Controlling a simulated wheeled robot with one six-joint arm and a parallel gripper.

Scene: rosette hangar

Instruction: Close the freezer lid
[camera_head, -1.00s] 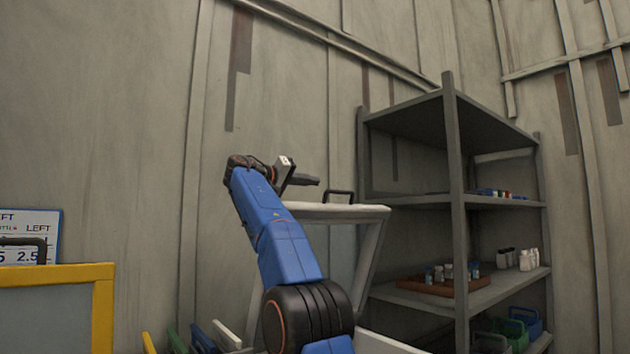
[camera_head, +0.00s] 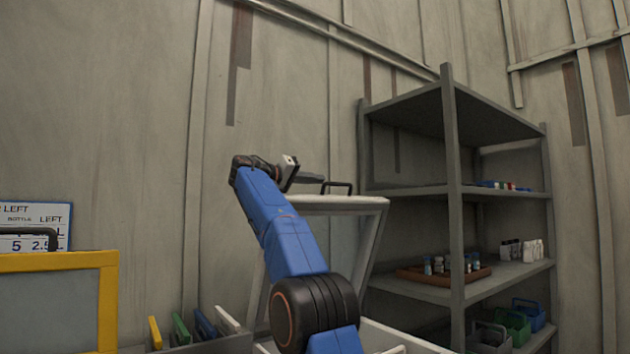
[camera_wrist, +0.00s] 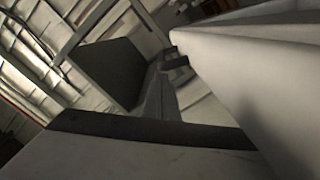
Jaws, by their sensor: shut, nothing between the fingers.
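The freezer lid (camera_head: 375,232) stands raised in the head view, a white frame with a dark handle (camera_head: 338,184) on its top edge. Part of the white freezer body (camera_head: 405,337) shows below it, mostly hidden by my arm. My gripper (camera_head: 306,178) is shut and empty, beside the lid's top edge, just left of the handle. I cannot tell whether it touches the lid. In the wrist view a large pale surface (camera_wrist: 255,75), likely the lid, fills the right side close to the fingers (camera_wrist: 170,70).
A grey shelf unit (camera_head: 455,190) stands right of the lid, holding a brown tray (camera_head: 425,278) with small bottles and, lower down, coloured baskets (camera_head: 515,325). A yellow-framed panel (camera_head: 108,300) is at the left. Several coloured upright pieces (camera_head: 180,328) stand between it and my arm.

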